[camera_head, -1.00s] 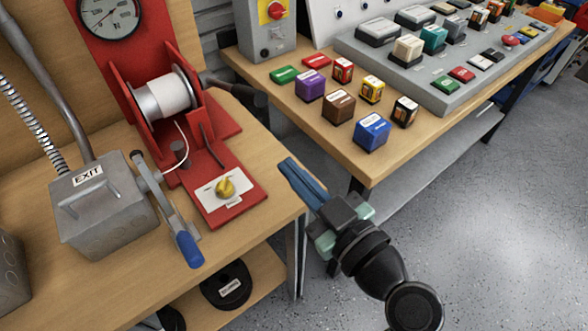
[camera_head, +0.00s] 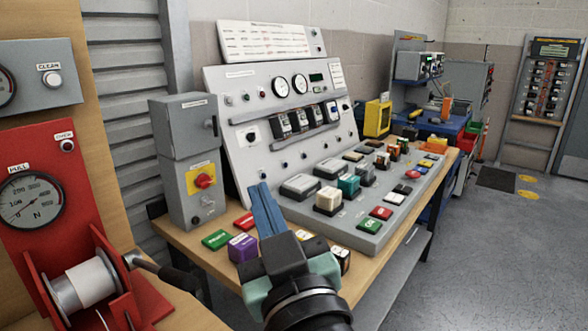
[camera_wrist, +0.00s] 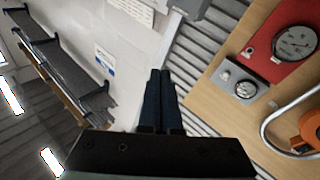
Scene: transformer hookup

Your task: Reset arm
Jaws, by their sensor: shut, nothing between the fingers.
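My gripper (camera_head: 266,210) stands in the lower middle of the head view, its blue fingers pointing up and closed together with nothing between them. It is in front of the near edge of the bench and hides some of the coloured blocks there. In the wrist view, the shut blue fingers (camera_wrist: 160,100) point toward the wall and a slatted shutter. They touch nothing that I can see.
A sloped control panel (camera_head: 285,95) and a grey component tray (camera_head: 375,222) stand on the wooden bench. A grey switch box (camera_head: 187,150) is at its left. A red pull-test stand with a white spool (camera_head: 85,287) is at lower left. Grey floor (camera_head: 480,260) is clear at right.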

